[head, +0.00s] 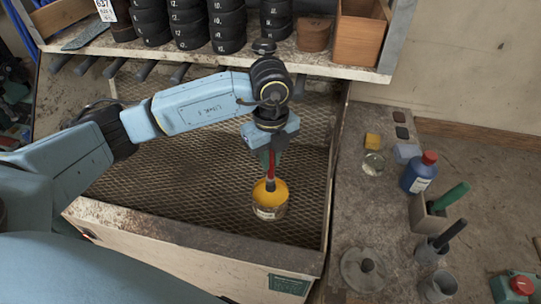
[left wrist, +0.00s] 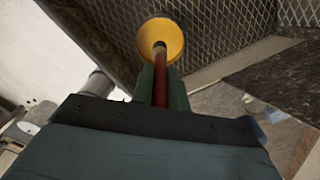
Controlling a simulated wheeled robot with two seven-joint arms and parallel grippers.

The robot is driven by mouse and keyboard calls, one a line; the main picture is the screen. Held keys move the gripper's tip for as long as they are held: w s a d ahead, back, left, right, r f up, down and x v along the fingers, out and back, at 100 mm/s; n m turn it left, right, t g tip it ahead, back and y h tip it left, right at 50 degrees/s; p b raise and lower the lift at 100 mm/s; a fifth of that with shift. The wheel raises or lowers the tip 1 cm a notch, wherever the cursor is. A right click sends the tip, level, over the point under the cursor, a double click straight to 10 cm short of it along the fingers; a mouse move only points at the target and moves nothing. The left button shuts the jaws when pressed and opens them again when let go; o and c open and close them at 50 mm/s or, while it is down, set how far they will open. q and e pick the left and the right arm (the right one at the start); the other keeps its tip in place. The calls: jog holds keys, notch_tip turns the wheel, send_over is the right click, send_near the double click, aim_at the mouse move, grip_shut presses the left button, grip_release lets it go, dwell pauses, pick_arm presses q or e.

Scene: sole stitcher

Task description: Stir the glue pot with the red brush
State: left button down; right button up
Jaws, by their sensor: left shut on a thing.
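My left gripper (head: 272,152) points down over the mesh bench and is shut on the red brush (head: 271,168), which hangs upright below its fingers. The glue pot (head: 268,213), a jar with a pale label and a yellow top, stands beneath on the mesh. The brush's lower end meets the middle of the yellow top; how deep it reaches is hidden. In the left wrist view the red brush (left wrist: 160,80) runs from between the green fingers to the yellow round of the glue pot (left wrist: 163,40). My right gripper is not in view.
A side bench on the right carries a blue bottle with a red cap (head: 420,172), a green-handled tool (head: 448,196), a black-handled tool (head: 450,234), a round lid (head: 364,268) and a red button (head: 522,285). A shelf with black rolls (head: 228,25) spans the back. The mesh left of the pot is clear.

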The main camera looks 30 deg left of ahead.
pick_arm(q)
jog(key=shift+r+p, duration=1.85)
jog(key=shift+r, duration=0.7)
jog(key=shift+f, duration=0.1)
